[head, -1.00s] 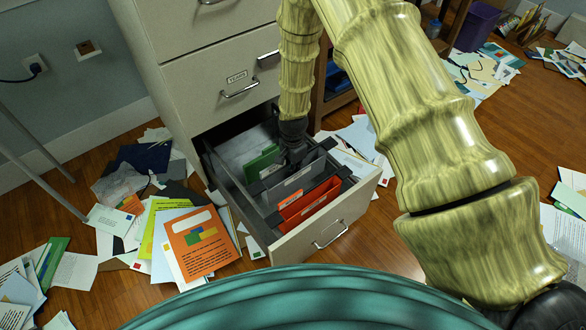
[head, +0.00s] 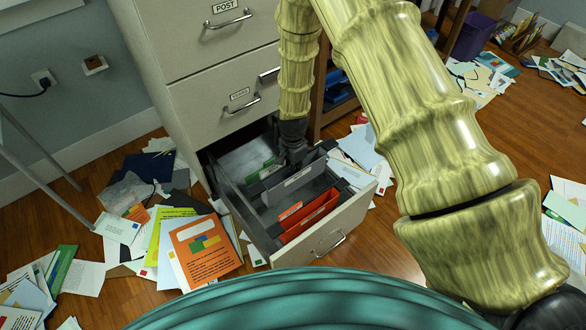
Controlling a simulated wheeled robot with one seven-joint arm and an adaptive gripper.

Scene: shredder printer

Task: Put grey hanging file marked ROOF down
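A grey hanging file (head: 300,178) with a pale label strip stands inside the open bottom drawer (head: 300,252) of the cabinet; the strip's lettering is too small to read. My gripper (head: 293,158) is dark and reaches down into the drawer at the file's upper edge. Its fingertips are mostly hidden behind the file and in shadow, but the file has moved along with it, so it looks shut on it. The file's lower edge is hard to make out. Red-orange files (head: 309,214) stand at the drawer's front, and a green file (head: 262,168) shows behind.
The beige cabinet (head: 190,45) rises behind the drawer, its upper drawers shut. A dark gap lies between the grey and red-orange files. Loose papers and an orange sheet (head: 205,250) litter the floor at left. A wooden shelf (head: 338,108) stands to the right.

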